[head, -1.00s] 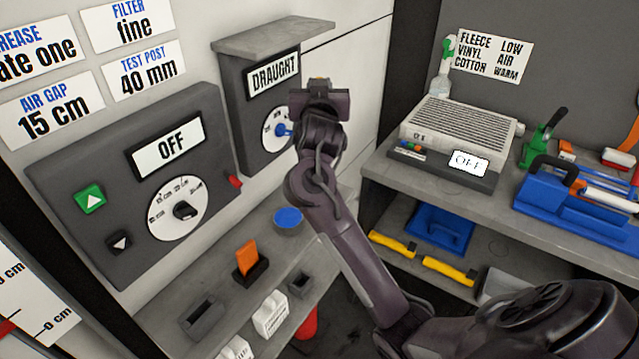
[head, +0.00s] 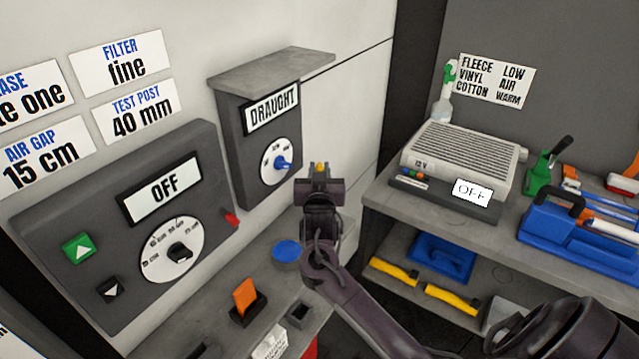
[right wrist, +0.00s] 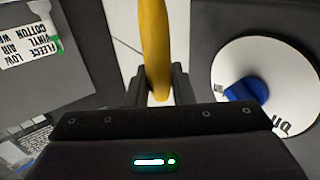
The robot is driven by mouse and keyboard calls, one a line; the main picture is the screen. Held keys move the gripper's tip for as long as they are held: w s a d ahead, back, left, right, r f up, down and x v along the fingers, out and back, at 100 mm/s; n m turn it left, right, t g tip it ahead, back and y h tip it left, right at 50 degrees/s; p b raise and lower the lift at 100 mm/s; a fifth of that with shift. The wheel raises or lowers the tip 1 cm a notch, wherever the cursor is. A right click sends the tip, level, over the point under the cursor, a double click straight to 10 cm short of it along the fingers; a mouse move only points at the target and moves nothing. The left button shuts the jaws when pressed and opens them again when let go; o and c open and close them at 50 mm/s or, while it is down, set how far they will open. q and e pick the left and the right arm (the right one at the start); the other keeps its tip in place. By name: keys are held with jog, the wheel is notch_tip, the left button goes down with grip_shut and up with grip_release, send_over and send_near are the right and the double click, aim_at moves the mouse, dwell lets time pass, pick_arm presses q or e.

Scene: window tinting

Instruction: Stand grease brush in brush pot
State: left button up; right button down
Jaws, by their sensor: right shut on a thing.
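My right gripper (head: 320,186) is raised in front of the wall, just right of and below the draught dial. It is shut on a yellow handle, probably the grease brush; its tip (head: 320,167) barely shows above the gripper. In the right wrist view the yellow handle (right wrist: 154,45) stands between the two fingers (right wrist: 157,92). The rest of the brush is hidden. A small grey open-topped square holder (head: 298,314) stands on the shelf below; I cannot tell whether it is the brush pot. My left gripper is out of view.
The shelf also holds a blue disc (head: 287,250), an orange piece in a dark block (head: 245,297) and a white labelled box (head: 270,343). The draught box (head: 258,120) juts from the wall. A grey bench (head: 410,204) with a heater (head: 458,160) stands at right.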

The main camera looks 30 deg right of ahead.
jog(key=shift+f, duration=0.35)
notch_tip(320, 180, down, 4)
jog(key=shift+r+p, duration=0.1)
jog(key=shift+p, duration=0.2)
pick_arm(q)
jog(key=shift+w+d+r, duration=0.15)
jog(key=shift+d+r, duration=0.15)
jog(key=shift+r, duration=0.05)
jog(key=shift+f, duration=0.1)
pick_arm(e)
jog(key=c, duration=1.7)
grip_release()
jog(key=o, duration=0.4)
jog(key=shift+o, duration=0.2)
